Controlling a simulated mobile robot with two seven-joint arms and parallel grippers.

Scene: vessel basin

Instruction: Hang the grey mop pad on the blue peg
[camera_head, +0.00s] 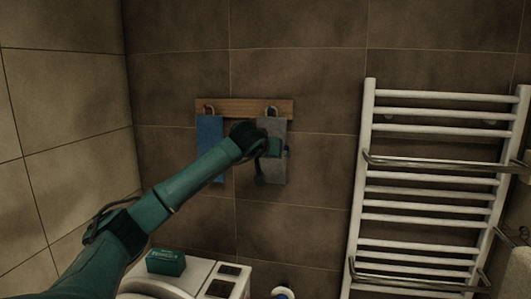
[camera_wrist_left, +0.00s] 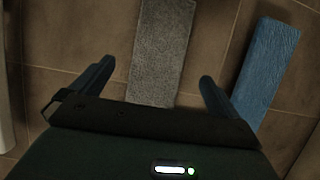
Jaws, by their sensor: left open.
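The grey mop pad (camera_head: 275,125) hangs flat against the wall below the right peg (camera_head: 272,110) of a wooden rail (camera_head: 240,107). A blue cloth (camera_head: 210,145) hangs below the left peg (camera_head: 209,110). Neither peg clearly looks blue. My left gripper (camera_head: 272,155) is in front of the grey pad and hides part of it. In the left wrist view its fingers (camera_wrist_left: 156,72) are open, with the grey pad (camera_wrist_left: 163,50) showing between them and the blue cloth (camera_wrist_left: 266,70) to the right. I see no grip on the pad. My right gripper is not in view.
A white towel radiator (camera_head: 440,182) with protruding bars stands on the right. Below are a white toilet (camera_head: 200,272) with a green box (camera_head: 166,262) on it, and a small white and blue item (camera_head: 283,292). The wall between rail and radiator is clear.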

